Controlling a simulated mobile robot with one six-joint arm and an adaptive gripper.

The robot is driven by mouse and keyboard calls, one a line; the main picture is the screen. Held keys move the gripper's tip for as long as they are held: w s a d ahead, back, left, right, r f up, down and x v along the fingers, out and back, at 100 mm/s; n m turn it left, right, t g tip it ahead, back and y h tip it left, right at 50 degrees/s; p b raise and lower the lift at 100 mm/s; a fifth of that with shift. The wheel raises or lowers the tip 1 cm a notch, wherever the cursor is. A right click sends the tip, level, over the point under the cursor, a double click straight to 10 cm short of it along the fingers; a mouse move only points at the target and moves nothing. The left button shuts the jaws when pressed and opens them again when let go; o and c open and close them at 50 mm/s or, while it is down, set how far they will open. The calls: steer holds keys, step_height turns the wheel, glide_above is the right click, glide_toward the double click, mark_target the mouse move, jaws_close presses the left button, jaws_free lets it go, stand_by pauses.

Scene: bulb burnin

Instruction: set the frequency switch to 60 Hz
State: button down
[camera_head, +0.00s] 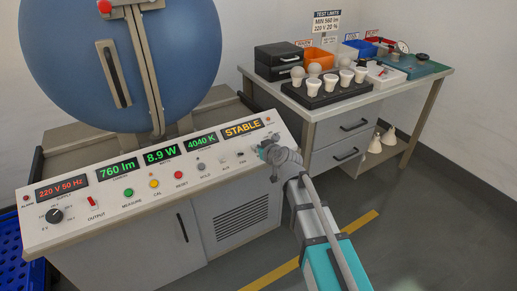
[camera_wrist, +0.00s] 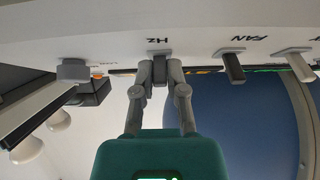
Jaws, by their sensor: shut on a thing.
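The frequency switch (camera_wrist: 158,66), a grey lever under the upside-down label "Hz", sits between my fingertips in the wrist view. My gripper (camera_wrist: 160,76) is shut on it, one finger on each side. In the head view my gripper (camera_head: 270,150) is at the right end of the sloped control panel (camera_head: 150,206), and the switch is hidden behind it. The red display (camera_head: 62,187) at the panel's left end reads "220 V 50 Hz". Which way the lever is tipped I cannot tell.
In the wrist view the FAN switch (camera_wrist: 231,67) and another lever (camera_wrist: 297,66) are right of my gripper; a grey part (camera_wrist: 73,70) is left. The blue sphere (camera_head: 125,55) rises behind the panel. A bench (camera_head: 325,108) with bulbs stands at the right.

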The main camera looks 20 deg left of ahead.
mark_target(254, 141)
steer(key=shift+r+p, duration=0.2)
steer(key=shift+p, duration=0.55)
steer(key=p, duration=0.1)
steer(key=g+h+p, duration=0.1)
steer(key=h+p, duration=0.1)
steer(key=shift+w+a+r+g, duration=0.2)
steer(key=shift+a+r+g, duration=0.05)
steer(key=shift+r+g, duration=0.1)
steer(key=h+p, duration=0.1)
steer(key=g+p, duration=0.1)
steer(key=p, duration=0.1)
steer(key=g+h+p, duration=0.1)
steer(key=p, duration=0.1)
steer(key=shift+w+a+r+h, duration=0.25)
steer(key=shift+w+a+h, duration=0.05)
steer(key=shift+a, duration=0.05)
steer(key=shift+w+a+g+h+p, duration=0.25)
steer(key=shift+w+g+h+p, duration=0.05)
steer(key=shift+g+h+p, duration=0.65)
steer(key=shift+w+a+f+g+h+p, duration=0.1)
steer(key=shift+a+g+h+p, duration=0.15)
steer(key=shift+g+h+p, duration=0.65)
steer(key=shift+h, duration=0.45)
steer(key=c, duration=0.7)
jaws_free()
